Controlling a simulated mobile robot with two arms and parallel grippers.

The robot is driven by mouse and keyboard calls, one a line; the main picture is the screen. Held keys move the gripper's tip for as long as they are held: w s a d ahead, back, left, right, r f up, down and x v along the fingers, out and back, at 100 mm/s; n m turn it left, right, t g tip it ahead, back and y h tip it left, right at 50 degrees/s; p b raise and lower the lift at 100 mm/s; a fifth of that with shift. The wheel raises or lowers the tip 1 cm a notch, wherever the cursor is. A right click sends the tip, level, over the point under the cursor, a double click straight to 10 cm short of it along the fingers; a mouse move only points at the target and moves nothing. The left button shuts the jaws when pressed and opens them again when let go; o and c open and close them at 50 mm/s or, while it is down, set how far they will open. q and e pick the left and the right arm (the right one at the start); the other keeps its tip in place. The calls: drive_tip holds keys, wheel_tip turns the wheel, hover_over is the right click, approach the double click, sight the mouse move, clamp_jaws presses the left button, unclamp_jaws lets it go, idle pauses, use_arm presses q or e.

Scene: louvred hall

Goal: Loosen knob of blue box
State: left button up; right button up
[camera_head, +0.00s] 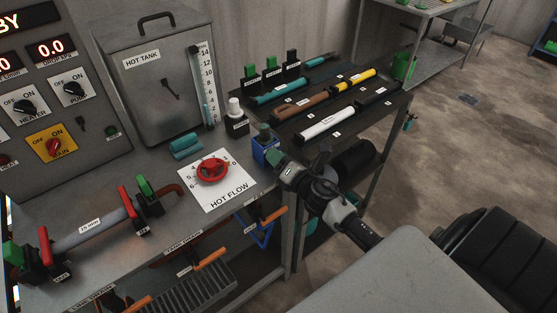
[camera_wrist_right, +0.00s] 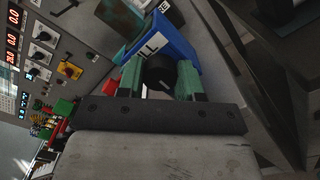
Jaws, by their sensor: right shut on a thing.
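The blue box (camera_head: 265,152) sits at the right end of the metal bench, with a dark-topped part standing above it. In the right wrist view the blue box (camera_wrist_right: 182,38) shows a white label, partly hidden, ending in "ILL". Its round black knob (camera_wrist_right: 158,72) faces my right gripper. My right gripper (camera_head: 278,161) reaches the box from the right in the head view. In the wrist view its two green fingers (camera_wrist_right: 160,80) lie on either side of the knob, shut on it. The knob is hidden in the head view. My left gripper is not in view.
A red valve wheel (camera_head: 212,170) on a "HOT FLOW" plate is left of the box. A white-capped bottle (camera_head: 236,118) and the hot tank (camera_head: 155,75) stand behind. A dark rack (camera_head: 262,113) with several coloured tools adjoins behind right.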

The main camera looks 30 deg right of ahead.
drive_tip(key=shift+f+n, duration=0.15)
drive_tip(key=shift+n, duration=0.55)
drive_tip(key=o, duration=0.6)
drive_tip(key=shift+o, duration=0.2)
drive_tip(key=shift+s, duration=0.1)
drive_tip(key=s+b, duration=0.2)
drive_tip(key=s, duration=0.8)
drive_tip(key=shift+s+d+b, duration=0.35)
drive_tip(key=shift+d, duration=0.05)
